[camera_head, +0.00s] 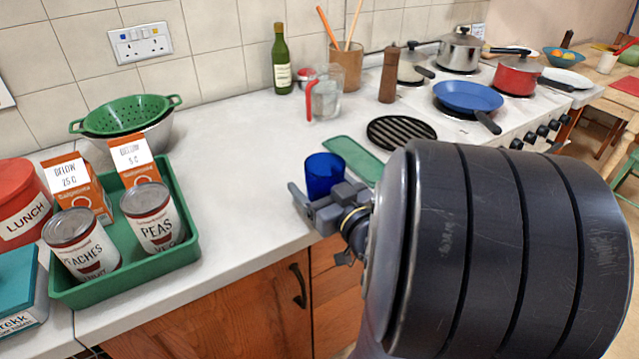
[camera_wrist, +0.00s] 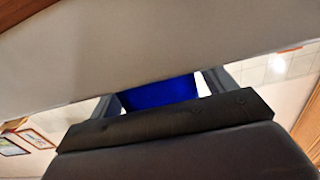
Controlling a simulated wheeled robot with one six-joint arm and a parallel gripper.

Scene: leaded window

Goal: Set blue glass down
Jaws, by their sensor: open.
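The blue glass (camera_head: 322,174) stands upright on the white worktop near its front edge, as far as the head view shows. My gripper (camera_head: 318,200) is at the near side of the glass, low by the worktop edge, and its jaws are open. It partly hides the lower part of the glass. In the wrist view the blue glass (camera_wrist: 160,93) shows between the two fingers, above my dark gripper body. I cannot tell whether the fingers touch the glass.
A green mat (camera_head: 352,158) lies just behind the glass, with a black grill rack (camera_head: 401,132) beyond it. A green tray (camera_head: 195,243) with cans and boxes stands to the left. A measuring jug (camera_head: 325,98) and bottle (camera_head: 281,62) stand at the back. Worktop between tray and glass is clear.

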